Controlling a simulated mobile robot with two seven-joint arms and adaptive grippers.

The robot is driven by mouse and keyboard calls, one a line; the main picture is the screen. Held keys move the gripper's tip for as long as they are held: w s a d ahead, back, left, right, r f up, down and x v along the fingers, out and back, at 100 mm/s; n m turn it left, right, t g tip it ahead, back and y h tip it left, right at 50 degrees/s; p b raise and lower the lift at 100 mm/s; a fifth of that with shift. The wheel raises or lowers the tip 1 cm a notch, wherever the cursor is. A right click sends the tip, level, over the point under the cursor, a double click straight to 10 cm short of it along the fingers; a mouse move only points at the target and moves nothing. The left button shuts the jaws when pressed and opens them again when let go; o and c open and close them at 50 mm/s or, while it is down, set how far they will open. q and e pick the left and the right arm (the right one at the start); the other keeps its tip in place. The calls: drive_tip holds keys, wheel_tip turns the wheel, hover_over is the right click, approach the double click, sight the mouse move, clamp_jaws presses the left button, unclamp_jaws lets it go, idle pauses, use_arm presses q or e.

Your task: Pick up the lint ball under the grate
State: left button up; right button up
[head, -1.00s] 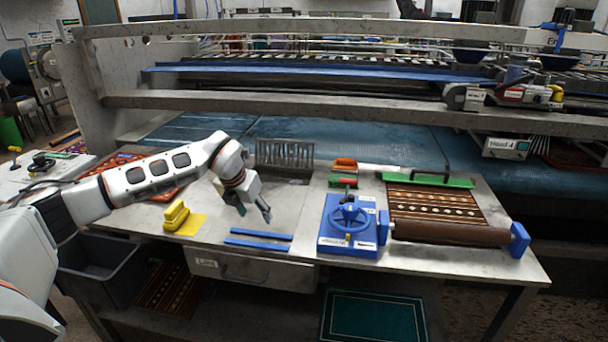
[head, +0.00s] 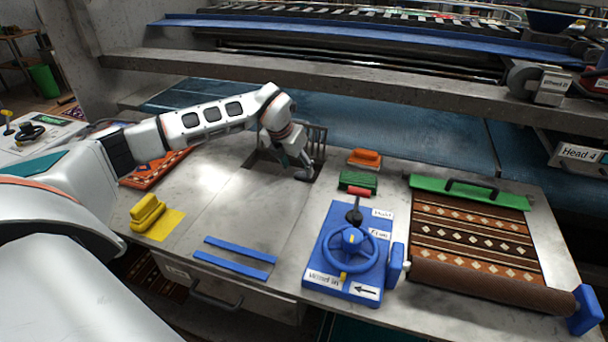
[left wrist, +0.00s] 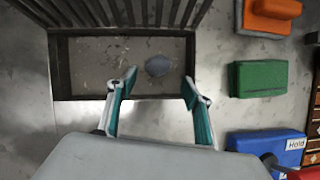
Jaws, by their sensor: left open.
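A grey-blue lint ball (left wrist: 158,66) lies on the floor of a shallow rectangular recess in the table, seen in the left wrist view. The dark slatted grate (left wrist: 130,12) stands raised along the far side of the recess. In the head view the grate (head: 318,138) is partly hidden behind my left gripper (head: 302,168). The left gripper, also in the left wrist view (left wrist: 160,87), is open and empty. Its two fingertips are over the near part of the recess, either side of the lint ball and slightly short of it. My right gripper is not in view.
Right of the recess are an orange brush (head: 365,158), a green block (head: 358,180) and a blue handwheel unit (head: 345,250). A rolled patterned rug (head: 470,235) lies further right. Blue strips (head: 240,258) and a yellow block (head: 148,212) lie nearer. A metal beam (head: 350,90) crosses behind.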

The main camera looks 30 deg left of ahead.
sight(301, 173)
use_arm(q)
drive_tip(key=x, duration=0.6)
drive_tip(key=shift+w+a+r, duration=0.2)
drive_tip(key=shift+w, duration=0.1)
drive_tip(key=shift+c, duration=0.3)
drive_tip(key=c, duration=0.8)
